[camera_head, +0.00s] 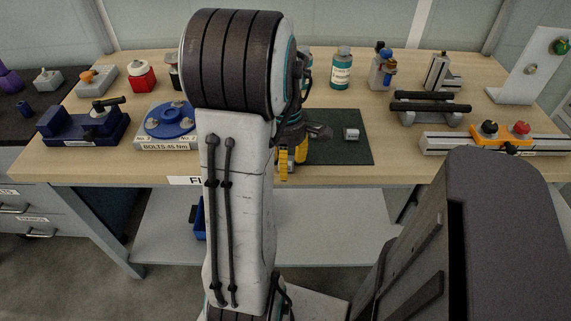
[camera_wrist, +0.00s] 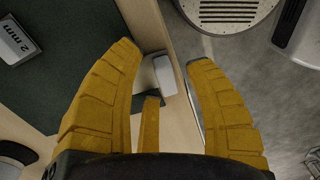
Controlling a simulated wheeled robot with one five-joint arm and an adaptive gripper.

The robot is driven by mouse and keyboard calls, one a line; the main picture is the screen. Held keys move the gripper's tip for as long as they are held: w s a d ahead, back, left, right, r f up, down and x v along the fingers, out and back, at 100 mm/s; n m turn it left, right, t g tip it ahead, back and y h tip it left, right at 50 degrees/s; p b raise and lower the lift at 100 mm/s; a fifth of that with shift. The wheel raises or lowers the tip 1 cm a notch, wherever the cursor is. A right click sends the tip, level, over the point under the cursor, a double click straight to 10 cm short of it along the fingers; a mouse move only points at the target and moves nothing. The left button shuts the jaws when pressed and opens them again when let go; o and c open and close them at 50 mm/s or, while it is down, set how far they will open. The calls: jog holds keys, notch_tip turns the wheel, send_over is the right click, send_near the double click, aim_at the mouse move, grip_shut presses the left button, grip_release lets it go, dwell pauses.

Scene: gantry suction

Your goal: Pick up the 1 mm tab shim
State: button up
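My gripper (camera_head: 285,168) hangs at the front edge of the workbench, left of the dark green mat, partly hidden by my arm in the head view. In the wrist view its yellow fingers (camera_wrist: 160,57) are spread apart. A small pale plate with a rounded end (camera_wrist: 166,75) shows between them at the bench edge, apart from both long fingers. No marking is readable on it, so I cannot confirm it is the 1 mm tab shim. A grey block marked "2 mm" (camera_wrist: 14,44) lies on the mat, left of the fingers.
The green mat (camera_head: 345,153) is mostly bare. A blue vise (camera_head: 82,126) and a blue flange on a "BOLTS" block (camera_head: 167,120) stand left. A teal bottle (camera_head: 341,72) stands behind. Floor shows beyond the bench edge.

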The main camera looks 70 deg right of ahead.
grip_shut()
dwell(0.3)
jog(key=shift+r, duration=0.1)
